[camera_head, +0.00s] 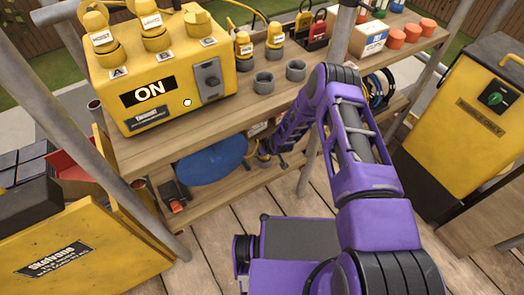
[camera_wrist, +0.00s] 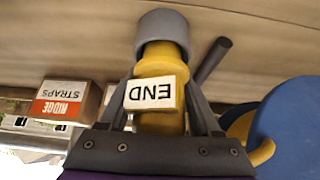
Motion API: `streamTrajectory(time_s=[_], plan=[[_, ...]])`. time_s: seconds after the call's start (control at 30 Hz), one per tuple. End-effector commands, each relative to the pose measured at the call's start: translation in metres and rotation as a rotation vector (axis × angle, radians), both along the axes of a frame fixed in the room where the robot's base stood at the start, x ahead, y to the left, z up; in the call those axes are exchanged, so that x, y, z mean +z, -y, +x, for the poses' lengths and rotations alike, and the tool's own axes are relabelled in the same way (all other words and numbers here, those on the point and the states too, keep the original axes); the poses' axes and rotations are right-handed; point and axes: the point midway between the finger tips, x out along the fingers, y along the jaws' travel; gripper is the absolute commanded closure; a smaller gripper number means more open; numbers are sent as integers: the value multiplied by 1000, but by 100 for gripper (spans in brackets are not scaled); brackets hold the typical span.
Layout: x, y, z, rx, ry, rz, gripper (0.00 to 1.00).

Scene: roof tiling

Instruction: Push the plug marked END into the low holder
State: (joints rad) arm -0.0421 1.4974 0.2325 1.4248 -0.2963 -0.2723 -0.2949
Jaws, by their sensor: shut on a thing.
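The yellow plug marked END (camera_wrist: 158,117) is between the two fingers of my gripper (camera_wrist: 160,78) in the wrist view, its label upside down. My gripper is shut on it. The far end of the plug meets the round grey low holder (camera_wrist: 164,26), whose rim overlaps it. I cannot tell how deep the plug sits. In the head view my gripper (camera_head: 270,152) reaches down to the lower shelf below the bench top, with a bit of the yellow plug (camera_head: 263,149) showing. The low holder is not clearly visible there.
A yellow box (camera_head: 165,85) reading ON stands on the bench. Two grey cups (camera_head: 263,82) and two yellow plugs (camera_head: 243,46) are beside it. A blue disc (camera_head: 212,161) lies on the lower shelf. A ridge straps box (camera_wrist: 66,102) is near my gripper. A yellow cabinet (camera_head: 465,110) stands right.

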Motion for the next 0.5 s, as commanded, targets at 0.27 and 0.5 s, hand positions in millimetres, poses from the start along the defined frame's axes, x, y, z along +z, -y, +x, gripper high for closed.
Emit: streamTrajectory(time_s=[0.27,0.5], plan=[[10,0,0,0,1,1,100],[12,0,0,0,1,1,100]])
